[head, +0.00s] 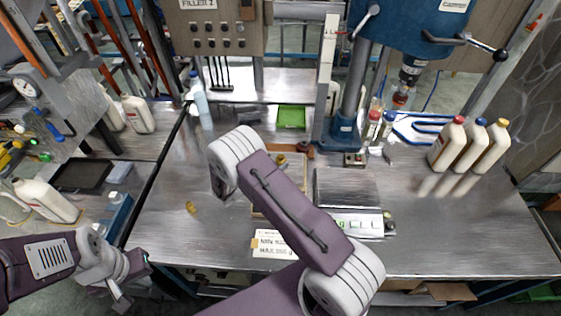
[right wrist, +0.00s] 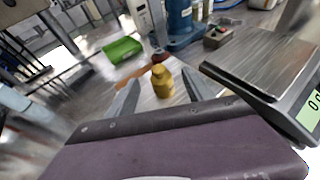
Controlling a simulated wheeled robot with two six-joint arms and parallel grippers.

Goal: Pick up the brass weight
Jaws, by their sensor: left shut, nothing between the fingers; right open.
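A small brass weight (right wrist: 163,83) with a knob top stands upright in the right wrist view, in front of a brown wooden piece. It also shows in the head view (head: 281,159), partly hidden behind my right arm. My right gripper (right wrist: 160,79) is open, its fingers on either side of the weight in the picture; I cannot tell if either touches it. In the head view my right arm hides this gripper. Another small brass piece (head: 191,207) lies on the left of the table. My left gripper (head: 133,283) is shut and empty at the lower left, near the table's front edge.
A scale (head: 347,190) stands right of the weight. A green tray (head: 291,117) lies behind. A blue stand (head: 344,130) and several white bottles (head: 470,146) are at the back right. The table's right front is clear.

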